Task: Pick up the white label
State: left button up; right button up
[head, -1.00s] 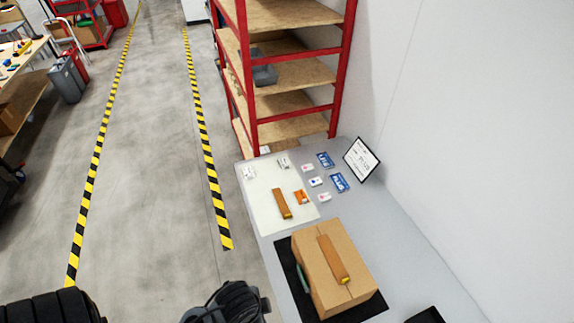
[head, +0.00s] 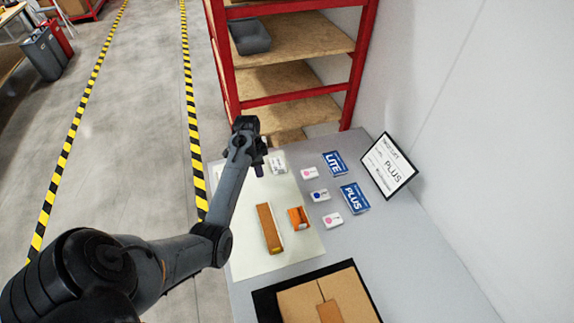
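Several small white items lie on the table, and I cannot tell which one is the white label. A white piece (head: 277,164) lies at the far end of the pale mat (head: 250,262), just right of my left gripper. Three small white cards with pink or blue marks (head: 309,173) (head: 320,195) (head: 332,220) lie right of the mat. My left gripper (head: 259,172) points down over the mat's far left part; its fingers are too small and dark to judge their opening. It hides the area behind it. My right gripper is out of view.
An orange-brown long box (head: 269,229) and a small orange piece (head: 299,217) lie on the mat. Blue LITE (head: 334,163) and PLUS (head: 355,197) cards lie beside a framed sign (head: 388,166). A cardboard box (head: 345,292) is in front. A red-framed shelf (head: 290,98) stands behind.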

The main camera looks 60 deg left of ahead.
aim_at(279, 165)
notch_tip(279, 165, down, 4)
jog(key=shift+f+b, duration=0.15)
jog(key=shift+b, duration=1.1)
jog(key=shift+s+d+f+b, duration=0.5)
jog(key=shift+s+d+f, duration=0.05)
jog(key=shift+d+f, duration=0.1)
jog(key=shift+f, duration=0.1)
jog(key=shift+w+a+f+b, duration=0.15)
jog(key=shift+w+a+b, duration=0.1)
jog(key=shift+b, duration=0.1)
pick_arm(q)
jog(key=w, duration=0.2)
jog(key=w+f+t, duration=0.1)
jog(key=w, duration=0.2)
jog(key=w+f+t, duration=0.1)
jog(key=w, duration=0.1)
jog(key=shift+w+a+f, duration=0.15)
jog(key=shift+w+a, duration=0.1)
jog(key=shift+a, duration=0.1)
jog(key=x, duration=0.2)
jog(key=b+x, duration=0.1)
jog(key=x, duration=0.1)
jog(key=shift+w+a, duration=0.25)
jog(key=shift+w, duration=0.2)
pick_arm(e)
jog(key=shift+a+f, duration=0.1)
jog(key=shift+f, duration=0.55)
pick_arm(q)
jog(key=shift+w+f, duration=0.1)
jog(key=shift+f, duration=0.4)
